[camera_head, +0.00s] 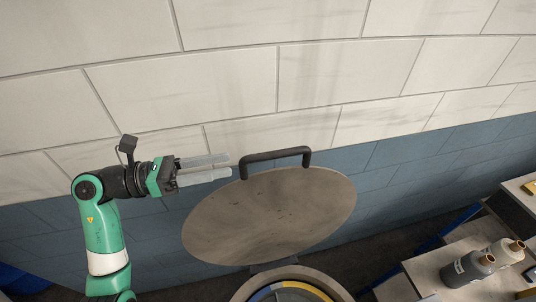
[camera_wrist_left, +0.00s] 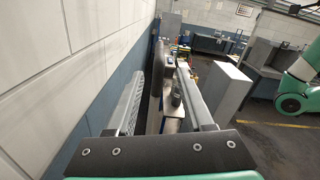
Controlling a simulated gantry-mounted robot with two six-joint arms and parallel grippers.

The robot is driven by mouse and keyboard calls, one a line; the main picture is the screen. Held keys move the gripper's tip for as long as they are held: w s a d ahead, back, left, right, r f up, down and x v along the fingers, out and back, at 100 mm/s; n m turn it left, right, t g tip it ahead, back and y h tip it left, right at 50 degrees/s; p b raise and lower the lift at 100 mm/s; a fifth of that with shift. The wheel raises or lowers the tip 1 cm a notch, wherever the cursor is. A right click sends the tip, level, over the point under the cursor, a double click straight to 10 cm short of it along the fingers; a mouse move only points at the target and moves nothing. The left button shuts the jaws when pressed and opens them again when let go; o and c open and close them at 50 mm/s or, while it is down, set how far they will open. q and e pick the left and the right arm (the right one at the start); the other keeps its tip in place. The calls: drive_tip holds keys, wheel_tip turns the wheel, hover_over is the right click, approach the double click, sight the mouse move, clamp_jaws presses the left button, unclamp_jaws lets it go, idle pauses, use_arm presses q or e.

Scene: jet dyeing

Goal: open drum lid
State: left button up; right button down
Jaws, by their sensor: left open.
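The drum lid (camera_head: 270,218), a brown-grey round plate, stands raised and tilted against the wall side, its broad face toward the head camera. Its dark bar handle (camera_head: 274,155) is at the upper edge. Below is the drum (camera_head: 243,290), whose rim and yellow-and-blue inner ring show at the bottom edge. My left gripper (camera_head: 226,166) is open, with its grey fingers pointing right, just left of the handle and apart from it. In the left wrist view both fingers (camera_wrist_left: 160,75) are spread, with a dark upright shape between them in the picture. My right gripper is not in view.
A bench (camera_head: 445,262) at the lower right carries a dark bottle (camera_head: 467,269) and a beige bottle (camera_head: 504,252). A tiled white and blue wall (camera_head: 310,85) runs close behind the lid. The left wrist view shows a grey cabinet (camera_wrist_left: 227,88) and open floor (camera_wrist_left: 270,140).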

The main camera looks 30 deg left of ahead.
sight(270, 155)
use_arm(q)
drive_tip(key=p+x, duration=0.2)
drive_tip(key=x, duration=0.8)
drive_tip(key=shift+r, duration=0.1)
drive_tip(key=shift+w+d, duration=0.35)
drive_tip(key=shift+d, duration=0.05)
drive_tip(key=shift+c, duration=0.3)
clamp_jaws()
